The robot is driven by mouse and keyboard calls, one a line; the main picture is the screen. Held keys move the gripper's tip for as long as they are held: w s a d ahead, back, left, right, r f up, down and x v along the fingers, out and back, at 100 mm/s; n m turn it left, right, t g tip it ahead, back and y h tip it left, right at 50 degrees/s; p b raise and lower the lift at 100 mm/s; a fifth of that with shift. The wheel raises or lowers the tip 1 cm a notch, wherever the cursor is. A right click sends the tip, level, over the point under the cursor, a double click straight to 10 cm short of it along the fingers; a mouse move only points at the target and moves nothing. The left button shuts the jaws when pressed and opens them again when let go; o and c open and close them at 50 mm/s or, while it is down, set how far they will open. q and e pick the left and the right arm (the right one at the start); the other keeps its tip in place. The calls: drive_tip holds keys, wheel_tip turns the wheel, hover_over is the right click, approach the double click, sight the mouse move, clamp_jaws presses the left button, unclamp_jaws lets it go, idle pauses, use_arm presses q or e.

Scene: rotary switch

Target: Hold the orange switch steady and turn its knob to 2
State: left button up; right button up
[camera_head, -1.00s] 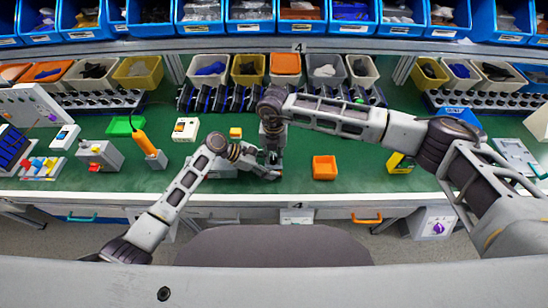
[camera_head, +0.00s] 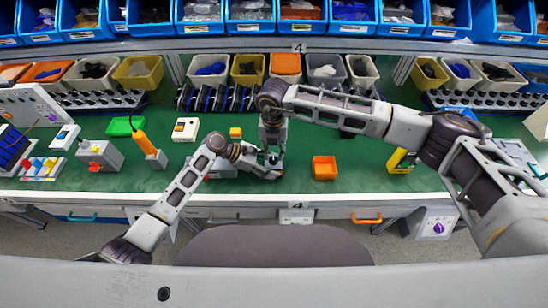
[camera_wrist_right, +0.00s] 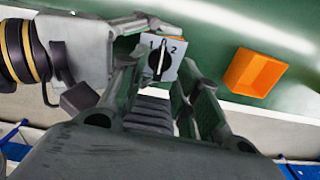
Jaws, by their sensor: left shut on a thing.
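The orange switch (camera_wrist_right: 175,46) shows in the right wrist view, with a white face marked 1 and 2 and a black knob (camera_wrist_right: 159,62). The knob stands roughly upright in the picture, between the two numbers. My left gripper (camera_wrist_right: 150,30) comes in from the left and is shut on the switch body; it also shows in the head view (camera_head: 271,168). My right gripper (camera_wrist_right: 162,66) is open above the switch, its fingers on either side of the knob with gaps. In the head view my right gripper (camera_head: 270,150) and left gripper hide the switch.
An empty orange bin (camera_head: 325,168) stands just right of the grippers. A small yellow block (camera_head: 235,133) and a white box with a button (camera_head: 186,129) lie to the left. A row of black holders (camera_head: 225,100) runs behind. The green table nearby is mostly clear.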

sight(273, 158)
drive_tip(key=shift+r, duration=1.15)
drive_tip(key=shift+c, duration=0.2)
drive_tip(key=shift+a+r, duration=0.1)
drive_tip(key=shift+r, duration=0.7)
drive_tip(key=shift+r+n, duration=0.4)
drive_tip(key=shift+r, duration=0.8)
drive_tip(key=shift+f, duration=0.1)
drive_tip(key=shift+f, duration=4.4)
drive_tip(key=shift+c, duration=0.3)
